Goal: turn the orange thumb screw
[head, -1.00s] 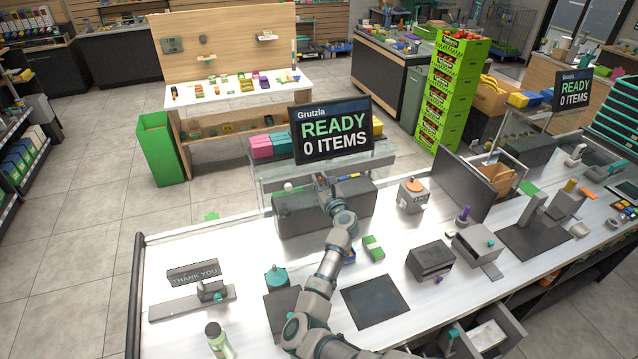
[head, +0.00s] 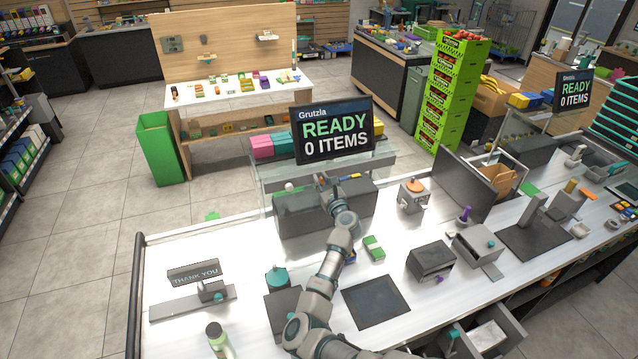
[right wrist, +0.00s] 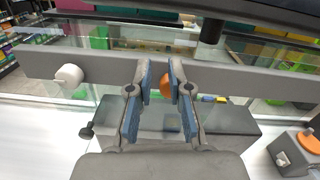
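The orange thumb screw (right wrist: 166,87) shows in the right wrist view, in front of the long grey bar (right wrist: 230,77). My right gripper (right wrist: 160,82) has its two blue-padded fingers on either side of the screw. The fingers stand apart. A gap shows on the screw's left, and its right edge meets or is overlapped by the right finger. Whether they touch is unclear. In the head view my right gripper (head: 326,184) is small, over the dark box below the READY display, and the screw cannot be made out. My left gripper is not in view.
A white knob (right wrist: 68,74) sits on the bar's left, and a black knob (right wrist: 88,131) is below it. A grey box with an orange top (head: 413,195) stands to the right. The READY display (head: 333,130) rises close behind my gripper.

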